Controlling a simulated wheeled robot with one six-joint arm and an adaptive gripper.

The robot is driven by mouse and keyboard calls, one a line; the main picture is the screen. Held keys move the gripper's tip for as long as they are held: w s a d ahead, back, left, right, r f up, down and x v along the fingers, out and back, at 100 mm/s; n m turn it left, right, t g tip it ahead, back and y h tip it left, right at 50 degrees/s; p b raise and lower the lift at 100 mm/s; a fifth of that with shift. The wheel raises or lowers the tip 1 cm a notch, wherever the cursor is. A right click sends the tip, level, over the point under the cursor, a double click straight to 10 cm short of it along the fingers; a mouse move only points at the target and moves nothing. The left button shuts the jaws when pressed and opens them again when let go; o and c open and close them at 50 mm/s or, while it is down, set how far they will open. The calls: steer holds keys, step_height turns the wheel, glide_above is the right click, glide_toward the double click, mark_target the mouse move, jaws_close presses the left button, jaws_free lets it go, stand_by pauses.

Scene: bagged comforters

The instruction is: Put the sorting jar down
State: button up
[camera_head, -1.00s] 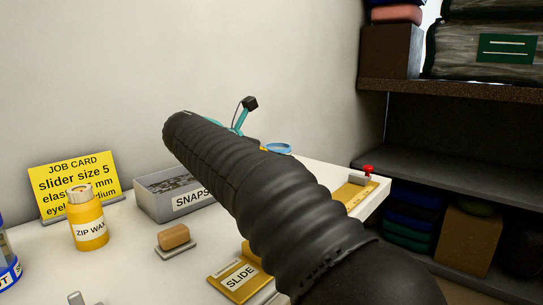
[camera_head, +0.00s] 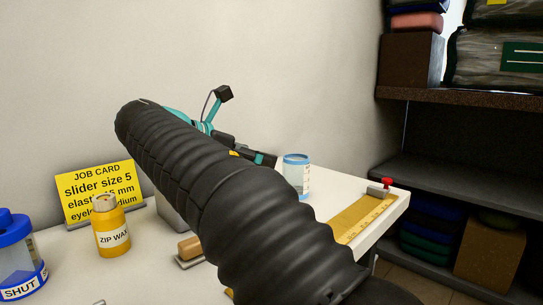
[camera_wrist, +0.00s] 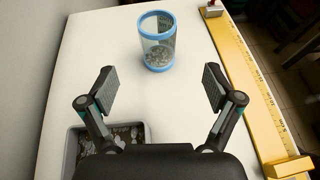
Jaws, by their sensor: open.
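The sorting jar (camera_wrist: 157,45) is clear with light-blue rims and holds small grey pieces at its bottom. It stands upright on the white table (camera_wrist: 95,50). In the head view the jar (camera_head: 297,175) stands near the table's far right part, right of my gripper (camera_head: 262,158). In the wrist view my gripper (camera_wrist: 160,88) is open and empty, its two fingers spread wide. The jar is beyond the fingertips and apart from them. My arm hides part of the table in the head view.
A yellow ruler gauge (camera_wrist: 250,80) with a red knob lies along the table's right edge. A grey bin of small parts (camera_wrist: 72,145) is at lower left. A yellow zip wax bottle (camera_head: 111,228), a job card (camera_head: 95,190) and a blue-lidded jar (camera_head: 18,255) stand at left.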

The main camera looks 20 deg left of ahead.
steer(key=shift+v, duration=1.2)
steer(key=w+d+f+m+g, duration=0.1)
steer(key=d+m, duration=0.1)
steer(key=d, duration=0.3)
steer(key=w+d+f+m+g, duration=0.1)
steer(key=d, duration=0.5)
steer(key=w+d+f+m+g+y, duration=0.1)
steer(key=w+d+m, duration=0.1)
steer(key=d, duration=0.3)
steer(key=shift+d+f+m, duration=0.25)
steer(key=shift+f+m, duration=0.05)
steer(key=s+d+f+m+g+y, duration=0.1)
steer(key=s+d+f+m, duration=0.3)
steer(key=d, duration=0.3)
steer(key=s+d+f+m+g+y, duration=0.1)
steer(key=s+d+f+m, duration=0.3)
steer(key=d, duration=0.3)
steer(key=s+d+f+m+g+y, duration=0.1)
steer(key=s+d+f+m+g, duration=0.15)
steer(key=d+f+m, duration=0.4)
steer(key=s+d+f+m+y, duration=0.1)
steer(key=s+d+f+m, duration=0.1)
steer(key=s+f+m, duration=0.2)
steer(key=s+d+f+m+t+y, duration=0.1)
steer(key=s+d+f+m, duration=0.2)
steer(key=s+f+m, duration=0.2)
steer(key=shift+s+d+m+y, duration=0.3)
steer(key=shift+s+m+y, duration=0.15)
steer(key=shift+s, duration=0.8)
